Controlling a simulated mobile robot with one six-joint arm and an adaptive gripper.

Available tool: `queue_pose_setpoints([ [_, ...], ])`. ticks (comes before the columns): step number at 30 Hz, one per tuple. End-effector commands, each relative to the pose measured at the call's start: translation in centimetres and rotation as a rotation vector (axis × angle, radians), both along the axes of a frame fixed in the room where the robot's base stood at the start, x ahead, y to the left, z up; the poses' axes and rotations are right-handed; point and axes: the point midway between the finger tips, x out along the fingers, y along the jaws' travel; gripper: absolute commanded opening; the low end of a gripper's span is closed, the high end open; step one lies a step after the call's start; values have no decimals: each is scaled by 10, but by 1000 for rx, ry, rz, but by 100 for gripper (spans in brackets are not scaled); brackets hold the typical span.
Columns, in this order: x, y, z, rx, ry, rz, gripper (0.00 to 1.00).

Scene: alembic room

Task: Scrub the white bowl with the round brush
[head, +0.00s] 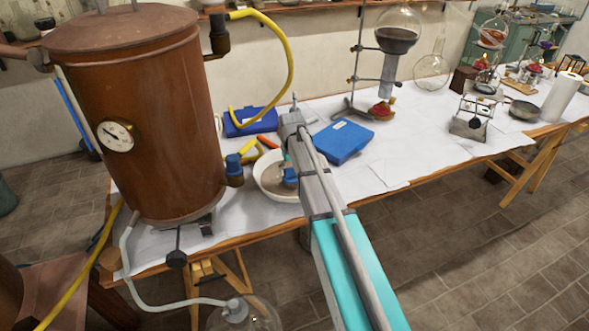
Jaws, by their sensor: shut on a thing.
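The white bowl (270,187) sits on the paper-covered table, just right of the copper boiler, with its right side hidden by my arm. A grey-brown patch shows inside it; I cannot tell whether this is dirt or brush. My gripper (289,174) is low over the right part of the bowl, mostly hidden behind my arm, with a small blue part showing. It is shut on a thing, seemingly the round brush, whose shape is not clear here. Whether the brush touches the bowl cannot be seen.
The copper boiler (145,120) stands close left of the bowl, its blue-and-yellow valve (235,168) near the rim. A blue box (343,141) lies right, another blue case (250,121) behind. A flask stand (355,75) stands farther back.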

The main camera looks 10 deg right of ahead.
Motion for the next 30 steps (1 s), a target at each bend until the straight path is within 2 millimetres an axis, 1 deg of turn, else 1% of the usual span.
queue_pose_setpoints([
  [25,0,0,-10,0,0,0,29],
  [30,1,-2,-8,0,0,-1,29],
])
